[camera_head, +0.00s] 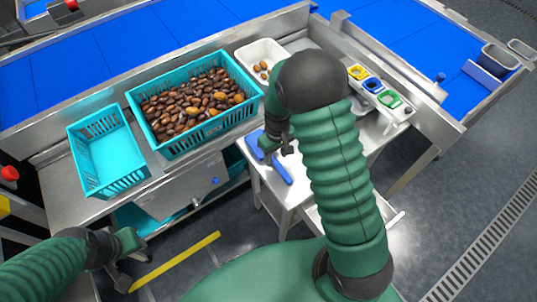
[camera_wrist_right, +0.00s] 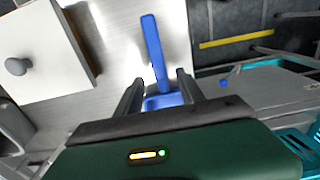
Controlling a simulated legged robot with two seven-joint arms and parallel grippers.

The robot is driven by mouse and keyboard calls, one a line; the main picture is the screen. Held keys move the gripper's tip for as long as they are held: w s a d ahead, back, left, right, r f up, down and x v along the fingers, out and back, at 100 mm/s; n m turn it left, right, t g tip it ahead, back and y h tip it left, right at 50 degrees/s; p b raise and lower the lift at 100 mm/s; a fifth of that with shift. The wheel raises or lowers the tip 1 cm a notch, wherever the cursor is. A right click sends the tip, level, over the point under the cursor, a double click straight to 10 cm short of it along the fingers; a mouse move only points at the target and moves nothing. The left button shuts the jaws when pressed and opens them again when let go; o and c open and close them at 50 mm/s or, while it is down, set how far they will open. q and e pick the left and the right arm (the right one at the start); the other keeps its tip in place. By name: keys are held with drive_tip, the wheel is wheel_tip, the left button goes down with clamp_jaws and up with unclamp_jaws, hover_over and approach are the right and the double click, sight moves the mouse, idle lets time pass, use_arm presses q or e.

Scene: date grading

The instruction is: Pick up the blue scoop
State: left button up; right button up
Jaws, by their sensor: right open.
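The blue scoop (camera_head: 284,174) lies on the steel side table, its handle pointing toward the front. In the right wrist view the scoop's handle (camera_wrist_right: 152,45) runs away from me, and its bowl is partly hidden behind my gripper body. My right gripper (camera_head: 281,147) is above the scoop. In the wrist view its two fingers (camera_wrist_right: 158,84) are apart, one on each side of the scoop near where handle and bowl meet; I cannot tell whether they touch it. My left gripper (camera_head: 125,272) is low at the left, away from the scoop; its jaws are unclear.
A teal crate (camera_head: 205,139) full of dates and an emptier teal crate (camera_head: 108,165) stand left of the scoop. A white tray (camera_head: 246,55) with a few dates is behind. Blue, yellow and green items sit on a rack at right. A blue conveyor (camera_head: 160,28) runs behind.

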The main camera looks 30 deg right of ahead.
sight(275, 161)
drive_tip(key=shift+s+f, duration=0.15)
drive_tip(key=shift+f, duration=1.35)
drive_tip(key=shift+r, duration=0.1)
clamp_jaws()
